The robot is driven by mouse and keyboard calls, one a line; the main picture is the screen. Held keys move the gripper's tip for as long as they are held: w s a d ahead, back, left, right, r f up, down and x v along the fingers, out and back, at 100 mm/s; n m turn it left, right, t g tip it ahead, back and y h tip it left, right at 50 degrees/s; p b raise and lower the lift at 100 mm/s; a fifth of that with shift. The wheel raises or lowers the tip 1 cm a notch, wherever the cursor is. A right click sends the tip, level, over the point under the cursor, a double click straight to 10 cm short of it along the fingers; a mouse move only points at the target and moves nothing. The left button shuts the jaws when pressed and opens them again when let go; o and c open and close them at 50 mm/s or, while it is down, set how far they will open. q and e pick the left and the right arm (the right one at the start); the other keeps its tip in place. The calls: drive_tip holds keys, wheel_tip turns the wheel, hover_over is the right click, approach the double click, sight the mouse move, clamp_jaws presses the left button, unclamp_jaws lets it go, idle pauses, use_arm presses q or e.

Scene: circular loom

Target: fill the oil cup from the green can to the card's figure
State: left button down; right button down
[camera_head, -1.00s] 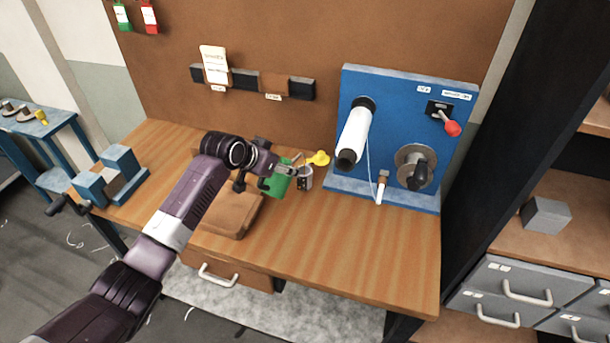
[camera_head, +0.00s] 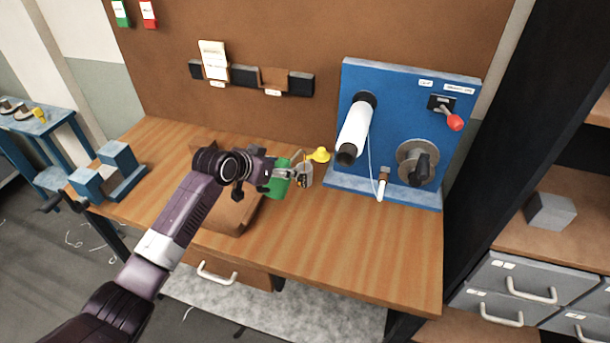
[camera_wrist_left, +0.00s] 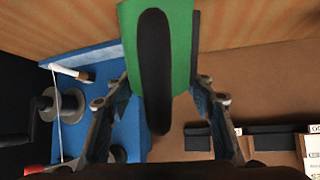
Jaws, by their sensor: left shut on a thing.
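My left gripper (camera_head: 286,177) is shut on the green can (camera_head: 278,188) above the middle of the bench. In the left wrist view, the can (camera_wrist_left: 182,45) and its black handle (camera_wrist_left: 154,70) lie between the two fingers (camera_wrist_left: 162,95). No oil level is visible. A white card (camera_head: 213,58) hangs on the brown board; its writing is too small to read. My right gripper is out of view.
A blue panel (camera_head: 400,110) with a white roller (camera_head: 354,132), a red-knobbed lever (camera_head: 454,122) and a crank stands right of the cup. A blue stand (camera_head: 118,175) is at the left. The front right of the bench (camera_head: 370,245) is clear.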

sight(281, 182)
use_arm(q)
drive_tip(key=shift+r, duration=0.1)
drive_tip(key=f+t+b, duration=0.1)
drive_tip(key=b, duration=0.2)
drive_tip(key=f+t+h+b, duration=0.1)
drive_tip(key=f+b, duration=0.1)
drive_tip(key=b, duration=0.1)
drive_tip(key=shift+s+a+f+b, duration=0.15)
drive_tip(key=shift+s+f+b, duration=0.05)
drive_tip(key=shift+b, duration=0.15)
drive_tip(key=shift+t+h+b, duration=0.3)
drive_tip(key=shift+b, duration=0.25)
wheel_tip(281, 182, down, 4)
drive_tip(key=t+h+b, duration=0.1)
drive_tip(key=b, duration=0.5)
drive_tip(key=t+b, duration=0.1)
drive_tip(key=b, duration=0.5)
drive_tip(key=shift+w+r+t+h+b, duration=0.1)
drive_tip(key=shift+r+t+h+b, duration=0.15)
drive_tip(key=shift+t+h+b, duration=0.15)
drive_tip(key=shift+b, duration=0.45)
drive_tip(key=s+r+p, duration=0.2)
drive_tip(key=p, duration=0.2)
drive_tip(key=s+r+p, duration=0.2)
drive_tip(key=r+p, duration=0.1)
drive_tip(key=p, duration=0.1)
drive_tip(key=shift+s+r, duration=0.3)
drive_tip(key=shift+s, duration=0.2)
drive_tip(key=shift+f, duration=0.1)
